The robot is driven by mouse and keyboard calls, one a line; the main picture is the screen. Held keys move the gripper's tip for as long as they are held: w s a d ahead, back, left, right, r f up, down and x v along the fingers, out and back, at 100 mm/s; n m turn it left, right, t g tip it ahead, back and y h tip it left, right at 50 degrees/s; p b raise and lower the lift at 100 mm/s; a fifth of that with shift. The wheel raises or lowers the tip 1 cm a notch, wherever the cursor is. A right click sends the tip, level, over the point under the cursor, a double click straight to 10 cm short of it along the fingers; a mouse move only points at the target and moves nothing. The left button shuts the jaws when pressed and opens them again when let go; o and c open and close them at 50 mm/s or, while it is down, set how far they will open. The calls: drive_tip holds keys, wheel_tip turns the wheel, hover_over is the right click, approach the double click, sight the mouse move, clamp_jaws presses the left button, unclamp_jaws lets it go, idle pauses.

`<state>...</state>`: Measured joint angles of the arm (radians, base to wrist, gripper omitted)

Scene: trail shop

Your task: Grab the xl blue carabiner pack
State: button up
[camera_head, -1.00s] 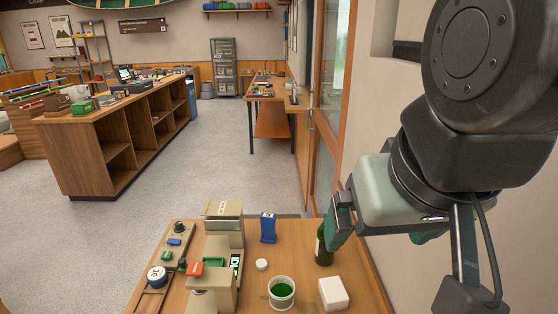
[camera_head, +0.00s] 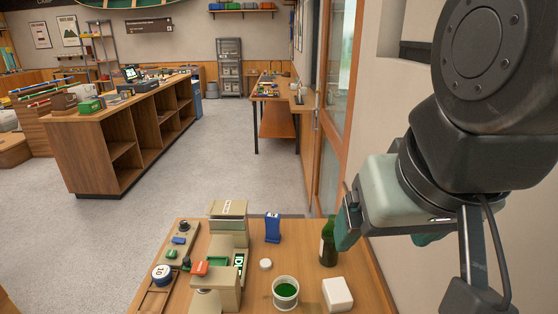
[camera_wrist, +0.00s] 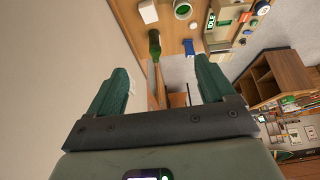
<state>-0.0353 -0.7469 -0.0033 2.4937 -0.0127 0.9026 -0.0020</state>
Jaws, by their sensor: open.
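A blue pack (camera_head: 273,227) stands upright on the wooden table near its far edge. It fits the blue carabiner pack, but its label is too small to read. It also shows in the wrist view (camera_wrist: 189,47) as a small blue shape beyond my finger on the right. My gripper (camera_head: 348,228) is at the right of the table, right of the pack and apart from it, beside a green bottle (camera_head: 328,243). In the wrist view my gripper (camera_wrist: 162,82) has its two green fingers spread wide, with nothing held between them.
The wooden table (camera_head: 316,290) also bears a green-filled cup (camera_head: 285,292), a white block (camera_head: 337,294), a white round lid (camera_head: 265,265) and a beige machine (camera_head: 228,225) left of the pack. A wall and door frame stand close on the right. Open floor lies beyond the table.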

drive_tip(key=w+a+r+n+t+y, duration=0.1)
drive_tip(key=w+a+r+t+y, duration=0.15)
drive_tip(key=w+a+r, duration=0.5)
drive_tip(key=w+a+r+n+t+y, duration=0.1)
drive_tip(key=w+a+r+t+y, duration=0.3)
drive_tip(key=w, duration=0.6)
drive_tip(key=m+t+h, duration=0.1)
drive_tip(key=m+h, duration=0.4)
drive_tip(key=h, duration=0.4)
hover_over(272, 222)
drive_tip(key=s+a, duration=0.2)
drive_tip(key=s, duration=0.3)
wheel_tip(272, 222, down, 6)
drive_tip(key=shift+h, duration=0.25)
drive_tip(key=f, duration=4.2)
drive_tip(key=shift+d, duration=0.35)
drive_tip(key=shift+w+d+f, duration=0.1)
drive_tip(key=shift+w+f, duration=0.05)
drive_tip(key=shift+w, duration=0.15)
drive_tip(key=shift+x, duration=3.2)
drive_tip(key=shift+c, duration=0.5)
